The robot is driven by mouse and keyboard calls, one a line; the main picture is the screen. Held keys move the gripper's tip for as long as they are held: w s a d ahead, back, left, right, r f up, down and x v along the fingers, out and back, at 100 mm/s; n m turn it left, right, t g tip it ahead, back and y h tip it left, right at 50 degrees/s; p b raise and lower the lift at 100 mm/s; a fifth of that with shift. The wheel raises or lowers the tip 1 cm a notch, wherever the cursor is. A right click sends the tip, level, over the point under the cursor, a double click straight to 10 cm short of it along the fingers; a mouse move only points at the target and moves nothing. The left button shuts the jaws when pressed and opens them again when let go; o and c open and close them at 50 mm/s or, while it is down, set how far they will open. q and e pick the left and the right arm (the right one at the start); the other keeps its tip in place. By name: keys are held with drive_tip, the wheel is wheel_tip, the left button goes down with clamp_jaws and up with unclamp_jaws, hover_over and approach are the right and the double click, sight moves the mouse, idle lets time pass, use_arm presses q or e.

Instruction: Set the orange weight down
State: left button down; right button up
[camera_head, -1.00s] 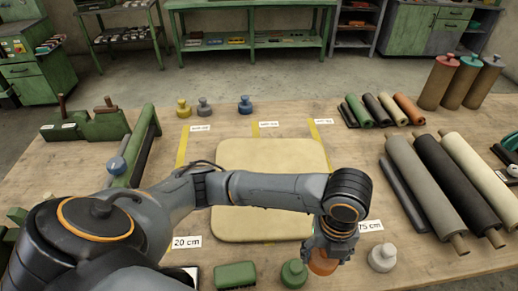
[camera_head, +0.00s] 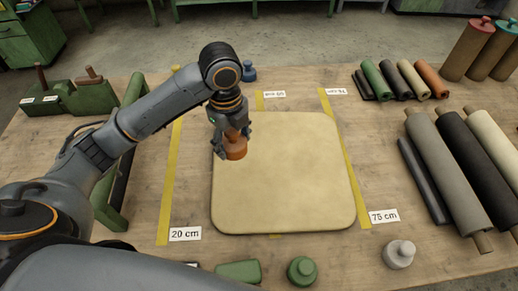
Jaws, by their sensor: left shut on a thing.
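The orange weight (camera_head: 235,150) is in my left gripper (camera_head: 231,141). The gripper points down and is shut on the weight. The weight appears over the upper left corner of the beige sheet (camera_head: 285,190). I cannot tell whether its base touches the sheet. The sheet lies flat between yellow tape strips on the wooden table. My right gripper does not show.
A blue weight (camera_head: 248,71) stands behind my left gripper. A green weight (camera_head: 301,270), a white weight (camera_head: 399,254) and a green block (camera_head: 238,271) stand at the front. Rolls, including a grey one (camera_head: 447,180), lie at right. A green rack (camera_head: 112,200) stands at left.

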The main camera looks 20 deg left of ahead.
use_arm(q)
drive_tip(key=w+a+f, duration=0.1)
drive_tip(key=w+f, duration=0.1)
drive_tip(key=w, duration=0.1)
drive_tip(key=w+a+f+p, duration=0.1)
drive_tip(key=w+a+f, duration=0.1)
drive_tip(key=w+f, duration=0.1)
drive_tip(key=w+a+f, duration=0.2)
drive_tip(key=w+f, duration=0.1)
drive_tip(key=w, duration=0.2)
drive_tip(key=shift+w+p, duration=0.25)
drive_tip(key=shift+p, duration=0.15)
drive_tip(key=shift+w+a+f, duration=0.2)
drive_tip(key=shift+w+f, duration=0.2)
drive_tip(key=shift+f, duration=0.15)
drive_tip(key=shift+w+a+f, duration=0.1)
drive_tip(key=shift+f, duration=1.6)
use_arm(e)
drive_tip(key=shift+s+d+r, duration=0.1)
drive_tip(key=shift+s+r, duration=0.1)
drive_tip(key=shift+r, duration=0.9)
use_arm(q)
drive_tip(key=shift+c, duration=1.6)
unclamp_jaws()
drive_tip(key=shift+f, duration=0.2)
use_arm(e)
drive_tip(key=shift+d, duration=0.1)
